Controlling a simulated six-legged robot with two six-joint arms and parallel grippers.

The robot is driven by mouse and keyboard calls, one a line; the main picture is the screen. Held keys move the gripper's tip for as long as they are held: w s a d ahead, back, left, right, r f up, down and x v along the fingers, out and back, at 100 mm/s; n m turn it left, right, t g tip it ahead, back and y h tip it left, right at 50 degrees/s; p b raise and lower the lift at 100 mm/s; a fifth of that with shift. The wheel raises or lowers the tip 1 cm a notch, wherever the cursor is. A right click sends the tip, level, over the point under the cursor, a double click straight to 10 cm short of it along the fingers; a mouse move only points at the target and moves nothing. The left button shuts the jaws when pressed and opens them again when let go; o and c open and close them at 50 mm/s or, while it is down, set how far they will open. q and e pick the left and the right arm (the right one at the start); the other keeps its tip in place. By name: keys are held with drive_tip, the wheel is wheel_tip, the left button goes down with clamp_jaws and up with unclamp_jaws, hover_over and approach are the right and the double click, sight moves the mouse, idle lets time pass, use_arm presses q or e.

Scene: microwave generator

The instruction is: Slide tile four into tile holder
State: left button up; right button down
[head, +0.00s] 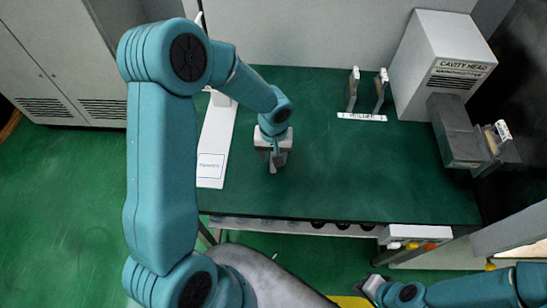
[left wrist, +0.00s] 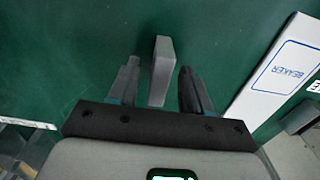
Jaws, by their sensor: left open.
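My left gripper (head: 273,165) is over the green bench, pointing down, left of the bench's middle. In the left wrist view its two fingers (left wrist: 158,85) are spread. A plain grey tile (left wrist: 162,65) stands between them, with a gap on each side. No number shows on it. In the head view the gripper mostly hides this tile. The likely holder is a pair of upright grey pieces, left (head: 352,90) and right (head: 380,90), behind a white label strip (head: 362,117) too small to read surely. My right gripper (head: 372,287) is low at the front right, away from the bench top; its jaws are unclear.
A white box marked CAVITY HEAD (head: 450,50) stands at the back right. A dark grey unit (head: 455,130) with a tile-like piece (head: 502,131) is at the right edge. The bench's middle is clear.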

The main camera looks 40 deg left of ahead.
use_arm(q)
drive_tip(key=shift+s+d+r, duration=0.1)
drive_tip(key=shift+s+r, duration=0.05)
drive_tip(key=shift+s, duration=0.05)
drive_tip(key=shift+c, duration=0.3)
drive_tip(key=c, duration=0.5)
drive_tip(key=shift+w, duration=0.2)
clamp_jaws()
